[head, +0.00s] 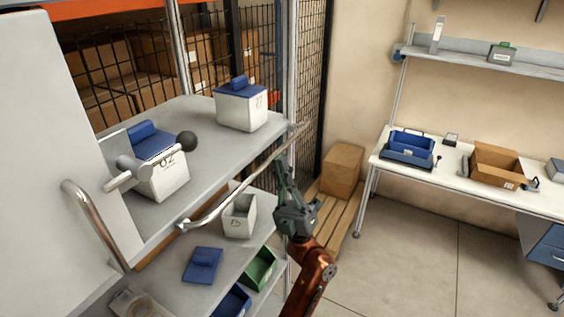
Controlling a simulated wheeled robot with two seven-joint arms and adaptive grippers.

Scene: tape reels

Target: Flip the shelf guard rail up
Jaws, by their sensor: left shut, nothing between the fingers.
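The shelf guard rail (236,191) is a thin metal bar along the front edge of the upper grey shelf (207,135). My left gripper (281,168) is shut and empty, pointing up, just outside the rail's right half. I cannot tell whether its fingertips touch the rail. My right gripper is not in view.
Two white boxes with blue lids, one at the left (165,178) and one at the back (241,109), stand on the upper shelf. The lower shelf (172,245) holds a white bin (239,216). A workbench (458,187) stands at right, with open floor before it.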

